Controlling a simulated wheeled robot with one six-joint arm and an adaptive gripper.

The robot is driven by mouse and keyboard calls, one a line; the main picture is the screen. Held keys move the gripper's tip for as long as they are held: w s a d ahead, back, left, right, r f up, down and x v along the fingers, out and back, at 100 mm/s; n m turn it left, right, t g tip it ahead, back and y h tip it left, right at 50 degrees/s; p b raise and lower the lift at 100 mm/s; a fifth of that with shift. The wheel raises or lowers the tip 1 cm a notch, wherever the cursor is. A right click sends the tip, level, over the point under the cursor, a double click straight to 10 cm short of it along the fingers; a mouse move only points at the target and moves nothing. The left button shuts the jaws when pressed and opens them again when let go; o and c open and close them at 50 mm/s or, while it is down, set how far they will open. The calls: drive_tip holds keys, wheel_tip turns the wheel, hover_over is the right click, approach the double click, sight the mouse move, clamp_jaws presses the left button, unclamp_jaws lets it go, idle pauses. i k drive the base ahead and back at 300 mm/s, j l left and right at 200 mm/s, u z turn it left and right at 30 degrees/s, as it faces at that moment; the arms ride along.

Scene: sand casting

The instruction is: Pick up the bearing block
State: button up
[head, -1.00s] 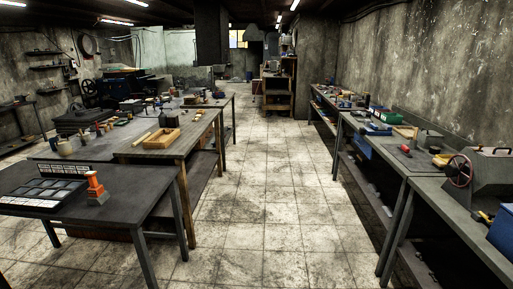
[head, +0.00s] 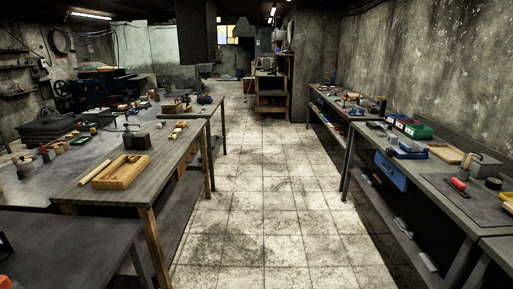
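I cannot pick out the bearing block for sure in the head view; many small parts lie on the benches, too small to tell apart. A dark block-like object (head: 137,141) stands on the left wooden bench (head: 160,178), behind a shallow wooden box (head: 121,172). My gripper is not in view.
A clear tiled aisle (head: 265,200) runs ahead between benches. A dark table (head: 75,245) is near at lower left. The right bench (head: 440,172) holds a green bin (head: 418,131) and a red-handled tool (head: 459,184). A wooden shelf unit (head: 271,90) stands at the far end.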

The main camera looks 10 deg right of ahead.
sight(392, 139)
drive_tip(key=i, duration=1.85)
drive_tip(key=i+z, duration=0.15)
drive_tip(key=i, duration=0.3)
drive_tip(key=i+j+z, duration=0.15)
drive_tip(key=i, duration=0.3)
drive_tip(key=i+j+z, duration=0.2)
drive_tip(key=i, duration=0.25)
drive_tip(key=i+j+z, duration=0.15)
drive_tip(key=i, duration=0.25)
drive_tip(key=i+j+z, duration=0.5)
drive_tip(key=i+j, duration=0.15)
drive_tip(key=i, duration=0.1)
